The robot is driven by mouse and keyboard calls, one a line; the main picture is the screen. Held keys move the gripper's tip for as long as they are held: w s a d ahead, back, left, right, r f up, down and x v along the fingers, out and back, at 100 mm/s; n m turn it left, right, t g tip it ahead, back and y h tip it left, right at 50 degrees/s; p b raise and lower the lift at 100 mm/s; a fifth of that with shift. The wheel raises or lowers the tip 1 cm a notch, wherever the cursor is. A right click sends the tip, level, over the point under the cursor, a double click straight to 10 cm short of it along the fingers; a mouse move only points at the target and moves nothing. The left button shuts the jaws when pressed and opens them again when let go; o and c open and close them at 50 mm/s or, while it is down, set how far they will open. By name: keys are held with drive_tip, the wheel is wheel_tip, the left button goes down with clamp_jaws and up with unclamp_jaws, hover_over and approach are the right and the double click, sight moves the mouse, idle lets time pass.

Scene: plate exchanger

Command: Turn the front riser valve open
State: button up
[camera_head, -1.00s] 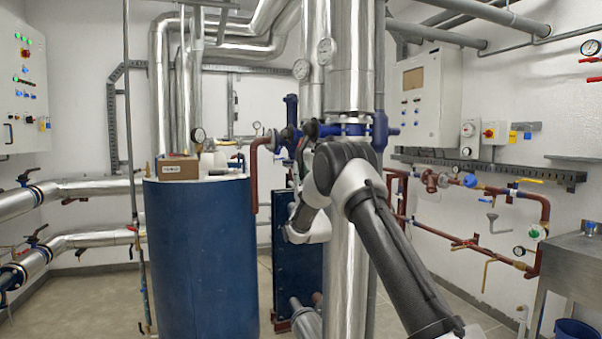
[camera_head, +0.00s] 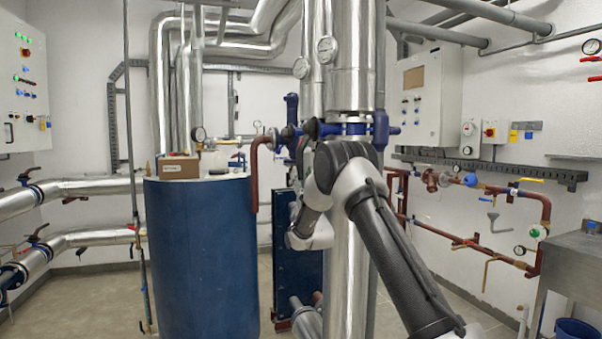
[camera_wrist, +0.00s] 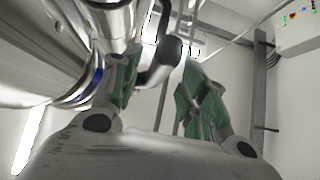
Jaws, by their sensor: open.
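The front riser valve sits at the blue flanged fitting (camera_head: 352,128) on the thick silver riser in the head view. My arm covers part of it. In the wrist view, my gripper (camera_wrist: 160,64) is open, with one green-padded finger on each side. A dark, rounded handle-like part (camera_wrist: 163,52) shows between and beyond the fingers, nearer the left one. It looks like the valve's handle; I cannot tell whether a finger touches it. A blue ring (camera_wrist: 92,84) shows on the silver pipe left of the fingers. My fingers are hidden in the head view.
A blue tank (camera_head: 200,240) with a cardboard box (camera_head: 179,168) on top stands left of my arm. Gauges (camera_head: 327,48) are on the pipes above the valve. A grey cabinet (camera_head: 425,97) hangs on the right wall. Floor shows at the left front.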

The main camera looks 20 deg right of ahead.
drive_tip(key=v, duration=0.9)
drive_tip(key=shift+s+f, duration=0.15)
